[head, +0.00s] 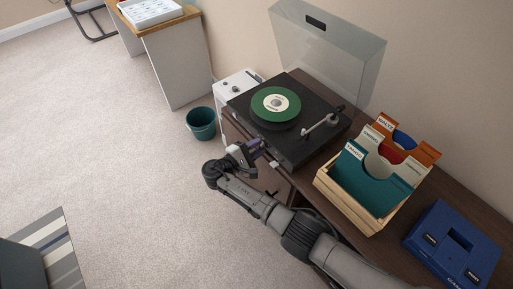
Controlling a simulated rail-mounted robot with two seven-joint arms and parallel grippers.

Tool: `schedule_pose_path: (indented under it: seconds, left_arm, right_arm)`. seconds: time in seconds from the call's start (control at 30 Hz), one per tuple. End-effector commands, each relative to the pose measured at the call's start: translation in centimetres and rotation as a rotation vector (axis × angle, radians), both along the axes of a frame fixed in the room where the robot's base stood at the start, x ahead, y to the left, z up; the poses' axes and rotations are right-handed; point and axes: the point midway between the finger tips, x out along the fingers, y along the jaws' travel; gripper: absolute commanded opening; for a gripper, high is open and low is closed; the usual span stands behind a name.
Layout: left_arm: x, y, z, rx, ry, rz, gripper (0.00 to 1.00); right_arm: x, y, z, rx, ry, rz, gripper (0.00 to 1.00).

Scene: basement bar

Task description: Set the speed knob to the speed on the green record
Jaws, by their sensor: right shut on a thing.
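The green record (276,103) with a cream centre label lies on the black turntable (292,149), whose clear lid (330,45) is raised. The label's print is too small to read. The tonearm (322,124) rests at the right side, off the record. My right gripper (259,146) is at the turntable's front edge, shut on a small part there, which appears to be the speed knob. The fingers hide the knob and its markings. My left gripper is not in view.
A wooden crate (338,203) with coloured record dividers stands right of the turntable, close to my right arm. A blue case (453,247) lies further right on the cabinet. A teal bin (201,124) stands on the floor. The carpet at left is mostly open.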

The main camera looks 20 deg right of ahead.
Motion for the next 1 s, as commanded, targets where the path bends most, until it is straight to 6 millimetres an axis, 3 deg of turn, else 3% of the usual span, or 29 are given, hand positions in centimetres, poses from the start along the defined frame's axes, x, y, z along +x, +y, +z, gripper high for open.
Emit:
schedule_pose_path:
  seconds: [0.6,1.0]
  left_arm:
    - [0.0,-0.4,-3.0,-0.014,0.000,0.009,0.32]
    - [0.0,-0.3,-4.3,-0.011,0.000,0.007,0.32]
  right_arm:
    - [0.0,0.0,-0.2,0.168,-0.534,-0.001,0.02]
    - [0.0,0.0,-0.1,0.232,-0.741,0.000,0.02]
